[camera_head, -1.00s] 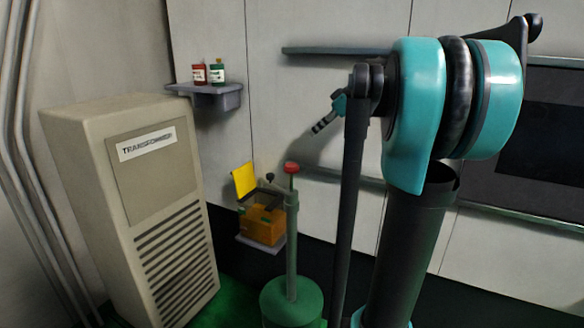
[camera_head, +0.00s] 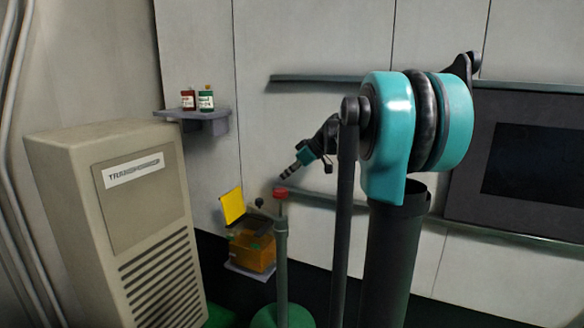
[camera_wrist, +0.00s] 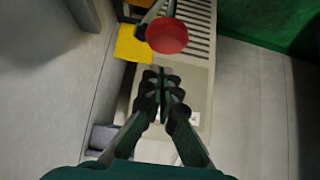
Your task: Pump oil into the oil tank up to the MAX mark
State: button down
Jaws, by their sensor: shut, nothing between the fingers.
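The green pump (camera_head: 282,255) stands on the floor as an upright post on a round base, topped by a red knob (camera_head: 280,192). The knob also shows in the wrist view (camera_wrist: 166,36), just beyond my fingertips. The orange oil tank (camera_head: 251,250) sits behind the pump to its left, with its yellow lid (camera_head: 232,206) raised. Its oil level and MAX mark are not readable. My gripper (camera_head: 285,175) is shut and empty, pointing down-left just above the knob in the head view. In the wrist view its fingertips (camera_wrist: 161,72) appear apart from the knob, though depth is uncertain.
A beige transformer cabinet (camera_head: 120,200) stands at left. A grey wall shelf (camera_head: 207,122) holds a red bottle (camera_head: 188,100) and a green bottle (camera_head: 206,99). A wall rail (camera_head: 330,79) and a dark panel (camera_head: 530,165) lie at the back right.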

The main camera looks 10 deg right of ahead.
aim_at(285, 197)
jog(key=shift+f, duration=1.35)
jog(key=shift+s+f, duration=0.1)
jog(key=shift+f, duration=2.5)
